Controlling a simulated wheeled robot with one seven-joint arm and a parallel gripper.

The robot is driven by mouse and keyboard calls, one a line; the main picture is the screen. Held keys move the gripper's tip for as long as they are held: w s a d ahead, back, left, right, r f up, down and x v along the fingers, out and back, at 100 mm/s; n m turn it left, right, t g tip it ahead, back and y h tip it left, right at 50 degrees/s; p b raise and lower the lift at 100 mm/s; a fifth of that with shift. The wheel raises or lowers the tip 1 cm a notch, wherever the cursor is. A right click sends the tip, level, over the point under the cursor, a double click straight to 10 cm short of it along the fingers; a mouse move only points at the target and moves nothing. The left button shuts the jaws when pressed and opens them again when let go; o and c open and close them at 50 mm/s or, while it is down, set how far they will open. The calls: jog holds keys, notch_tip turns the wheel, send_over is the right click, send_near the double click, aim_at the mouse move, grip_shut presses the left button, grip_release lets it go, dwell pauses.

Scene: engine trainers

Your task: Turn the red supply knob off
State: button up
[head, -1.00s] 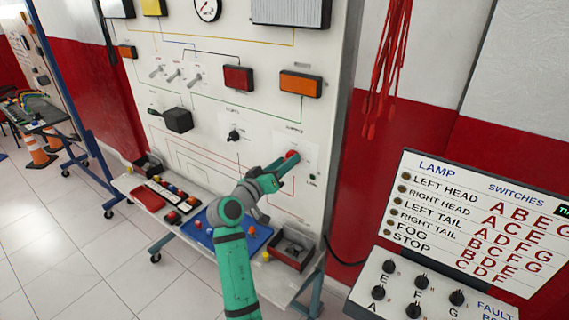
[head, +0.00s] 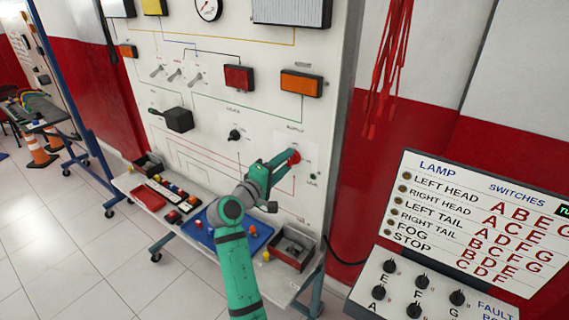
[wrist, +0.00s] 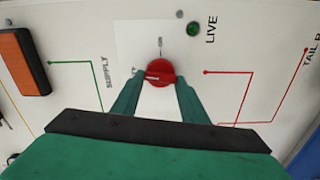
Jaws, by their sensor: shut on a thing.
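The red supply knob (head: 293,157) is on the upright white panel, on a pale plate at the lower right. In the wrist view the knob (wrist: 160,72) is round, with a light mark pointing left. My gripper (head: 288,160) is at the panel, shut on the knob. In the wrist view, the green fingers of my gripper (wrist: 159,86) lie on either side of it and cover part of its edges. A green light marked LIVE (wrist: 193,28) is beside the plate; I cannot tell whether it is lit.
A black knob (head: 234,135) and a black box with a lever (head: 178,120) are to the left on the panel. A fault box (head: 425,290) stands at the right.

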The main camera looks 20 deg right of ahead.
jog(key=shift+a+n, duration=0.15)
jog(key=shift+n, duration=0.75)
jog(key=shift+w+f, duration=0.1)
jog(key=o, duration=1.1)
jog(key=v, duration=1.1)
